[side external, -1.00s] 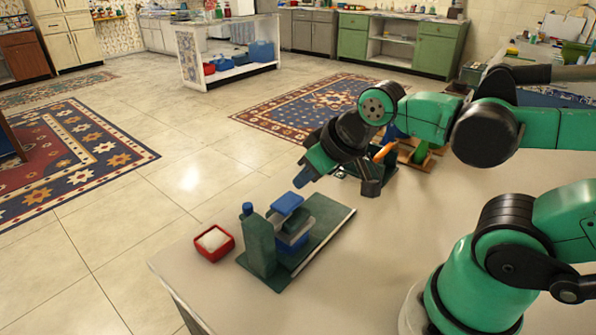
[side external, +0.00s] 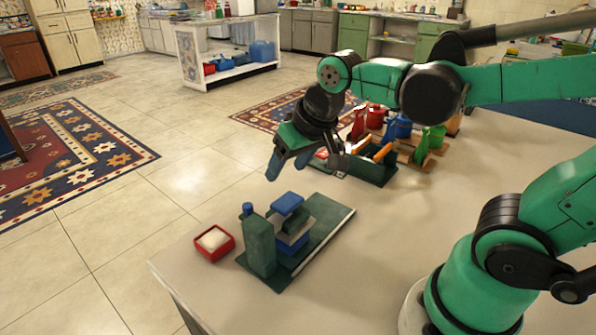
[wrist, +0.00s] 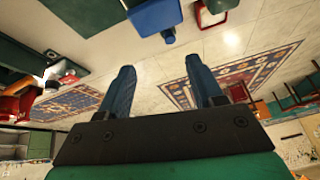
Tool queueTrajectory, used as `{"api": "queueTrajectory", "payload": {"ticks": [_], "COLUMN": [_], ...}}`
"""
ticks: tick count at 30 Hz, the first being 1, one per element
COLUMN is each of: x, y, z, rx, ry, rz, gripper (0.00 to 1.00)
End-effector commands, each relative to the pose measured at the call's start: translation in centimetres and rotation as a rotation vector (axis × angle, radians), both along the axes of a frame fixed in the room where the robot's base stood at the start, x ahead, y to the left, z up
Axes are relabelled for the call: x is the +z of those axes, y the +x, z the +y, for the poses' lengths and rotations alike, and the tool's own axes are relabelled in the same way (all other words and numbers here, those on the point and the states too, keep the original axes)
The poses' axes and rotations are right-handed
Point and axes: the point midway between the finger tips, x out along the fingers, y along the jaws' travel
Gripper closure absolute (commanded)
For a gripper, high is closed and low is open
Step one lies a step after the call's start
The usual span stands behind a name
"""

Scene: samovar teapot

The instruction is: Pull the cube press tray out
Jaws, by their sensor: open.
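The cube press (side external: 262,246) stands on a dark green base (side external: 325,222) near the left end of the counter. It has a green upright, a blue knob and a blue top block (side external: 287,203). A blue and grey part, perhaps the tray (side external: 292,243), sits low in it; I cannot tell how far in it is. My gripper (side external: 288,172) is open and empty, above and behind the press, apart from it. In the wrist view my two blue fingers (wrist: 163,92) are spread with nothing between them. The press's blue part (wrist: 154,15) shows at the top edge there.
A red box with white contents (side external: 214,243) stands left of the press, near the counter edge. A dark green tool tray (side external: 372,172) and red, blue and green vessels (side external: 403,126) stand behind, to the right. The counter (side external: 385,230) in front of them is clear.

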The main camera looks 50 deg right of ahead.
Motion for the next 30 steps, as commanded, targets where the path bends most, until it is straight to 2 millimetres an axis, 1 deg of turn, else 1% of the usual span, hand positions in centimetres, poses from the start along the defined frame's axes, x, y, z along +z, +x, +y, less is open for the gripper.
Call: {"api": "queueTrajectory", "payload": {"ticks": [1, 5, 9, 12, 15, 19, 23, 30], "x": [0.1, -0.6, -2.3, -3.8, -5.3, -6.5, -7.5, -10.7], "y": [1.2, 3.9, 6.7, 8.2, 9.3, 9.9, 10.1, 10.1], "z": [0.1, 0.3, 0.6, 0.7, 0.9, 1.0, 1.0, 1.0], "rx": [-0.045, -0.181, -0.330, -0.426, -0.505, -0.564, -0.583, -0.582], "ry": [0.023, 0.076, 0.113, 0.127, 0.133, 0.135, 0.135, 0.135], "rz": [0.042, 0.157, 0.277, 0.349, 0.403, 0.444, 0.457, 0.456], "gripper": [0.40, 0.40, 0.40, 0.40, 0.40, 0.40, 0.40, 0.40]}}
